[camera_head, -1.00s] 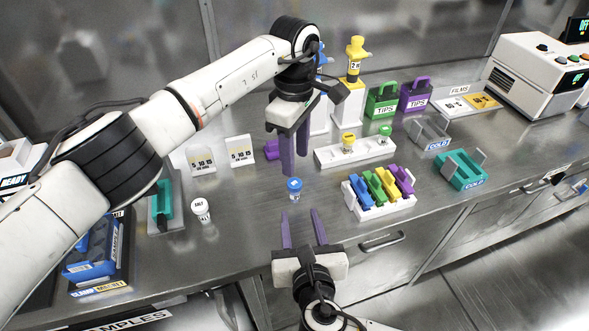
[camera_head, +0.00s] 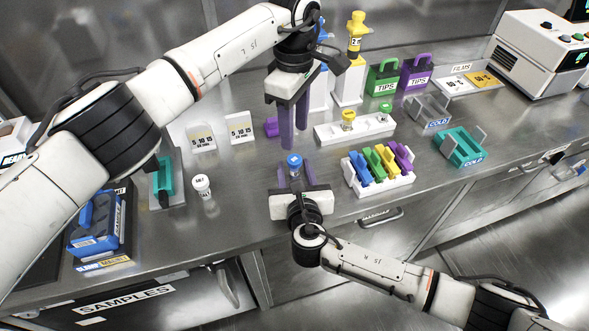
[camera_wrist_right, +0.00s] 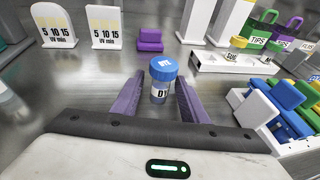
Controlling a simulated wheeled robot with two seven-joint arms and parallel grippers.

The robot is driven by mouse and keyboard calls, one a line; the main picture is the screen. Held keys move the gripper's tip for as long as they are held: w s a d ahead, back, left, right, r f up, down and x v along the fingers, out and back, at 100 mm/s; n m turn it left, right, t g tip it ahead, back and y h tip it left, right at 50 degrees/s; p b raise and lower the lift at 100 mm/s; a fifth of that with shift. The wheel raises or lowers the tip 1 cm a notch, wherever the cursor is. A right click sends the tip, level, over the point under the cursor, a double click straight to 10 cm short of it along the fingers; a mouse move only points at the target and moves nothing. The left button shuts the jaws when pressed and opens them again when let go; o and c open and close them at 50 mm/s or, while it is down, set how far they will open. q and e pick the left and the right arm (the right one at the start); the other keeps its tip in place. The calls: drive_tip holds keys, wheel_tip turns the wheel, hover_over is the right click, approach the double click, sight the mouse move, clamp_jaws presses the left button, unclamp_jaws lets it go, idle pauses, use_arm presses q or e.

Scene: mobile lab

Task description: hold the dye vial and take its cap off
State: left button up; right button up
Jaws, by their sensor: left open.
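The dye vial stands upright on the bench with its blue cap (camera_head: 294,160) on. In the right wrist view the vial (camera_wrist_right: 159,93) shows a partly hidden label. My right gripper (camera_head: 294,174) is low at the bench's front side, its purple fingers on either side of the vial. In the right wrist view these fingers (camera_wrist_right: 160,88) are apart, with a visible gap at the left of the vial; contact at the right is unclear. My left gripper (camera_head: 294,140) is open and empty, pointing down above and behind the vial.
A salt vial (camera_head: 202,187) stands to the left. A rack of coloured clips (camera_head: 380,188) is close on the right. A white holder (camera_head: 355,130) with two capped vials is behind. Two white cards (camera_head: 240,128) and a purple block (camera_wrist_right: 149,39) stand behind left.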

sight(295, 159)
drive_tip(key=shift+c, duration=0.2)
clamp_jaws()
use_arm(q)
drive_tip(key=m, duration=0.4)
drive_tip(key=shift+f, duration=4)
